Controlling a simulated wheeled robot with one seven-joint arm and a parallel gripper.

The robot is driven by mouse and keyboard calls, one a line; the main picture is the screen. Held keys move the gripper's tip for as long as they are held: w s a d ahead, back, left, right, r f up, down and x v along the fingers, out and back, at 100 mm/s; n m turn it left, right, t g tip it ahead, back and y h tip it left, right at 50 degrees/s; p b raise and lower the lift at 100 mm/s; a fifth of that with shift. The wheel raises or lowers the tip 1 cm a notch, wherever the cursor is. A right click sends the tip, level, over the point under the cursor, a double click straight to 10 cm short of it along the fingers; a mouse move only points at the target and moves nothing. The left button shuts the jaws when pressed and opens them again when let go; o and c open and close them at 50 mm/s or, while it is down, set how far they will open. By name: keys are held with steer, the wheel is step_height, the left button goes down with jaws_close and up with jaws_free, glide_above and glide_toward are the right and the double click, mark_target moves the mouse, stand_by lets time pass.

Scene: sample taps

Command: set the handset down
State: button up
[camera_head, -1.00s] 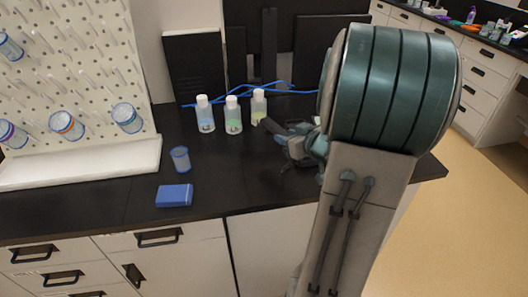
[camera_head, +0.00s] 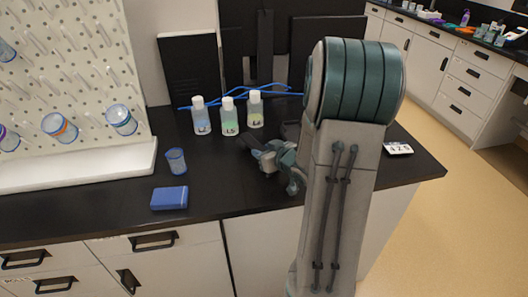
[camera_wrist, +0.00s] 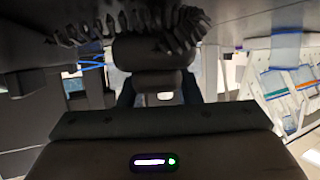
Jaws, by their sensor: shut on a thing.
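The handset, which I take to be the dark grey block (camera_wrist: 152,52) in the wrist view, sits between the two black fingers of my gripper (camera_wrist: 158,92). In the head view my gripper (camera_head: 268,156) is low over the black counter (camera_head: 235,190), in front of the white-capped bottles, with a dark piece pointing up and left from it. The jaws are shut on the handset. Whether the handset touches the counter cannot be told. My arm hides part of the counter to the right.
Three white-capped bottles (camera_head: 228,118) stand behind my gripper. A blue box (camera_head: 169,198) and a small blue-rimmed cup (camera_head: 176,161) are to the left. A small display (camera_head: 398,148) lies at the right. The pegboard (camera_head: 75,85) holds several cups. The front middle counter is clear.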

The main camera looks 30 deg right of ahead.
steer(key=shift+f, duration=0.1)
steer(key=shift+f+b, duration=0.5)
steer(key=shift+f, duration=0.05)
steer(key=o, duration=1.1)
steer(key=shift+s, duration=0.1)
steer(key=shift+c, duration=0.2)
